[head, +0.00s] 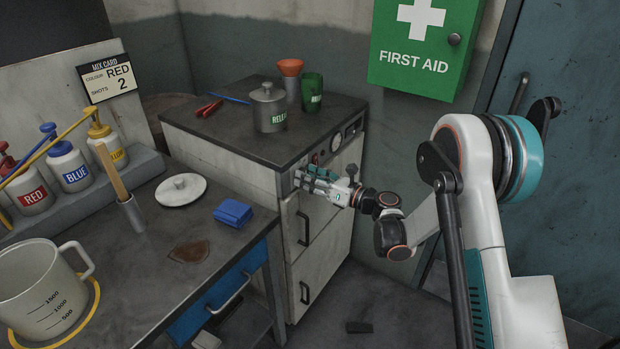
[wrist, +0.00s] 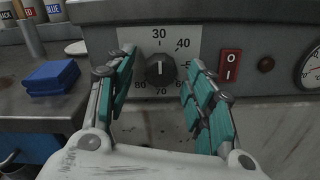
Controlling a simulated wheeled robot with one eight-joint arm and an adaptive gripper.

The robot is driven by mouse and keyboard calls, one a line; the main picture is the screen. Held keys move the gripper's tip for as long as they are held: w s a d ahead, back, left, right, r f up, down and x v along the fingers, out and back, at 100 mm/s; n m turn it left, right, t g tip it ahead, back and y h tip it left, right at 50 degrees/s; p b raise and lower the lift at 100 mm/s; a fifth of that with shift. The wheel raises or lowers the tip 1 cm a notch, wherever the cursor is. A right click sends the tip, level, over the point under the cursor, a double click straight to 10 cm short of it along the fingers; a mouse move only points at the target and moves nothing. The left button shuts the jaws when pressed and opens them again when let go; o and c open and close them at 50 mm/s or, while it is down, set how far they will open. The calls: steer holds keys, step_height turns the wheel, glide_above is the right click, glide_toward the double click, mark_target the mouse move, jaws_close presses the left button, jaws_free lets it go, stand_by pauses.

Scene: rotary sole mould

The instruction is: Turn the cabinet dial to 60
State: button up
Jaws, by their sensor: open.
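The cabinet dial (wrist: 160,70) is a dark round knob on a pale scale plate (wrist: 187,37). Its white mark stands nearly upright, in line with 30 at the top and 70 at the bottom; which end is the pointer is hard to tell. The figures 30, 40, 70 and 80 show; the right side of the scale is partly behind a finger. My gripper (wrist: 162,62) is open, with one teal finger on each side of the dial and gaps between. In the head view my gripper (head: 302,178) is at the cabinet's upper front, hiding the dial.
The grey cabinet (head: 225,147) carries a lidded tin (head: 269,108) and a green cup (head: 312,92). A blue block (head: 232,212) lies on the workbench to the left.

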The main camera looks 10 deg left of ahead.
steer(key=c, duration=1.1)
steer(key=shift+o, duration=0.2)
steer(key=shift+m, duration=0.3)
steer(key=shift+r+m+b, duration=0.15)
steer(key=shift+m+b, duration=1.1)
steer(key=shift+m, duration=11.85)
